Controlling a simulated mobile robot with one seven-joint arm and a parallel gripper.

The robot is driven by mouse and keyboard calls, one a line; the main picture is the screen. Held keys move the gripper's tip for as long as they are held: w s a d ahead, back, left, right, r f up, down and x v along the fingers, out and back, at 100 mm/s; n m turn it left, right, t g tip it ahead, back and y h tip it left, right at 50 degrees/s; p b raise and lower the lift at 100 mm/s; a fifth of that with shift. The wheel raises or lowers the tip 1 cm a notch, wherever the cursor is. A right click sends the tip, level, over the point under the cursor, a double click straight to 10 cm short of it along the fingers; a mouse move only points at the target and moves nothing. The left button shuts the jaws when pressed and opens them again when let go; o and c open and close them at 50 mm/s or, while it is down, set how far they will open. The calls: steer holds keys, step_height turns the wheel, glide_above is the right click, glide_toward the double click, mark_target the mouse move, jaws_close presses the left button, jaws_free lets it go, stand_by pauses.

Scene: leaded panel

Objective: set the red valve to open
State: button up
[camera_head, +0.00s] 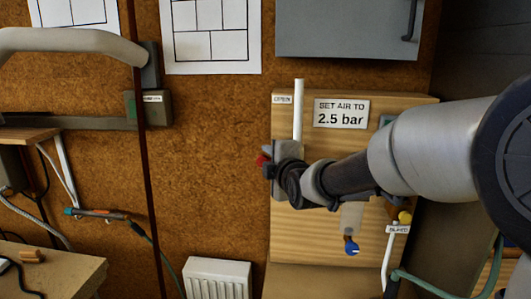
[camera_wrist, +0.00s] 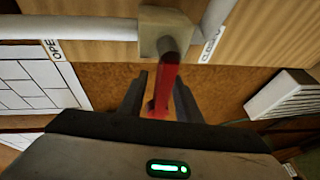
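The red valve lever (camera_wrist: 163,85) runs from its pale valve body (camera_wrist: 165,30) down between my gripper's fingers in the wrist view. A label reading OPEN (camera_wrist: 51,49) is left of the body, and one apparently reading CLOSED (camera_wrist: 211,44) is right of it. The lever points at neither label. My gripper (camera_wrist: 159,80) has its two dark fingers apart, one on each side of the lever. In the head view a bit of red lever (camera_head: 262,160) shows left of my gripper (camera_head: 275,170), which hides most of the valve.
A wooden panel (camera_head: 340,240) carries a white pipe (camera_head: 298,110), a sign reading "SET AIR TO 2.5 bar" (camera_head: 341,113) and a blue-knobbed fitting (camera_head: 351,246) below my arm. A grey cabinet (camera_head: 345,28) hangs above. A white radiator (camera_head: 217,278) stands low left of the panel.

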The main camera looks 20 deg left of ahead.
steer(key=shift+w+a, duration=0.25)
steer(key=shift+w, duration=0.05)
jaws_close()
